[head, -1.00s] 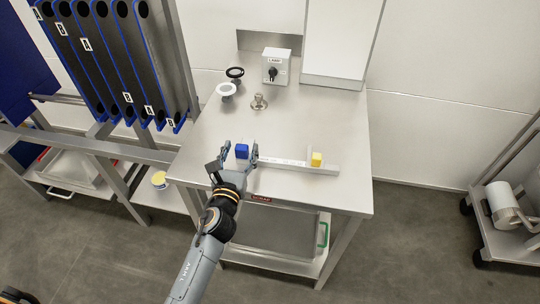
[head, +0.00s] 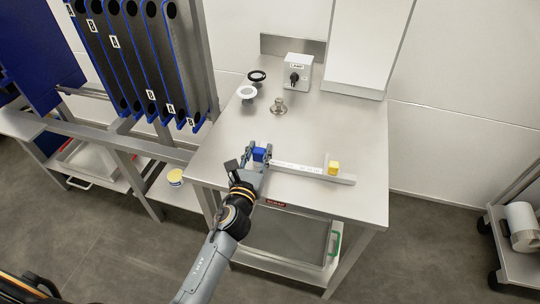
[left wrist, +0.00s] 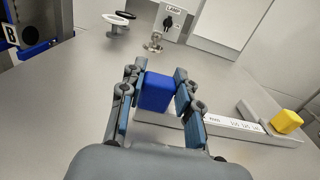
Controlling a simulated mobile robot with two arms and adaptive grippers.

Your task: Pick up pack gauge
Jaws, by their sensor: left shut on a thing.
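The pack gauge (head: 300,169) is a pale flat bar with printed numbers, lying on the steel table. A blue block (head: 261,155) is at its left end and a yellow block (head: 334,168) near its right end. My left gripper (head: 258,152) is shut on the blue block, a finger on each side. In the left wrist view the blue block (left wrist: 157,91) stands between the fingers (left wrist: 158,88). The gauge bar (left wrist: 225,127) runs off to the right there, partly hidden by the right finger. My right gripper is not in view.
Behind the gauge stand a small metal knob (head: 278,107), a white disc (head: 246,92), a black ring (head: 257,76) and a grey lamp switch box (head: 298,72). A blue-edged plate rack (head: 150,60) is at the left. The middle of the table is clear.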

